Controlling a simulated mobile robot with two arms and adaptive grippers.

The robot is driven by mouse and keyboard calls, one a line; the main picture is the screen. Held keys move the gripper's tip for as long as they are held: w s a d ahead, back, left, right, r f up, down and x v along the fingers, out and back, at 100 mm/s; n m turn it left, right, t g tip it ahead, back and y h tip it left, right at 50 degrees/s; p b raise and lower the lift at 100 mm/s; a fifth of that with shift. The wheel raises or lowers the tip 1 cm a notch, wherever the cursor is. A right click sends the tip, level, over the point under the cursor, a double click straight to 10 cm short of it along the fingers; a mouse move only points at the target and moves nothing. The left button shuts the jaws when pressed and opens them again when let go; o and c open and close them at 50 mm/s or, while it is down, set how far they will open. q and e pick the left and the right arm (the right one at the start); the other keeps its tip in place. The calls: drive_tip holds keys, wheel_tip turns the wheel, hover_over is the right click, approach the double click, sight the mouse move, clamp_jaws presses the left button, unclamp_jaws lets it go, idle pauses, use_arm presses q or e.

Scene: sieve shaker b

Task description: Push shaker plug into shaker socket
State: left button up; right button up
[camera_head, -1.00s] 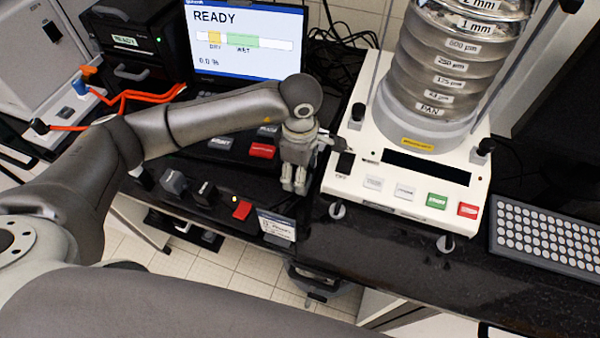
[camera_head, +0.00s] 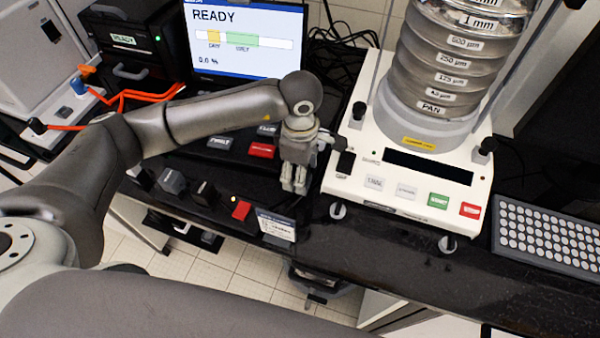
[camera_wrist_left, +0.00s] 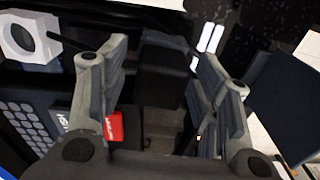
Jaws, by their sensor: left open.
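My left gripper (camera_head: 294,188) points down beside the left side of the white sieve shaker (camera_head: 338,186), over the dark bench. In the left wrist view its fingers (camera_wrist_left: 165,95) stand apart with a dark block (camera_wrist_left: 165,72) showing between and beyond them. I cannot tell whether this block is the shaker plug or whether the fingers touch it. A dark power strip (camera_head: 222,208) with a red switch (camera_head: 241,210) lies left of the gripper. A grey plug-like block (camera_head: 172,181) and a black one (camera_head: 205,193) sit on it. The shaker socket is not clearly identifiable. My right gripper is out of view.
A screen (camera_head: 246,40) reading READY stands at the back left. A dark key panel with a red key (camera_head: 262,150) lies behind the strip. A small sign (camera_head: 276,226) stands near the front edge. A perforated rack (camera_head: 545,238) is at the right.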

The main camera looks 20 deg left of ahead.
use_arm(q)
drive_tip(key=shift+c, duration=0.5)
clamp_jaws()
drive_tip(key=shift+r, duration=0.2)
drive_tip(key=shift+r+p, duration=1.5)
drive_tip(key=shift+r, duration=1.3)
drive_tip(key=shift+r, duration=0.2)
drive_tip(key=shift+r+p, duration=0.3)
drive_tip(key=shift+r, duration=1.05)
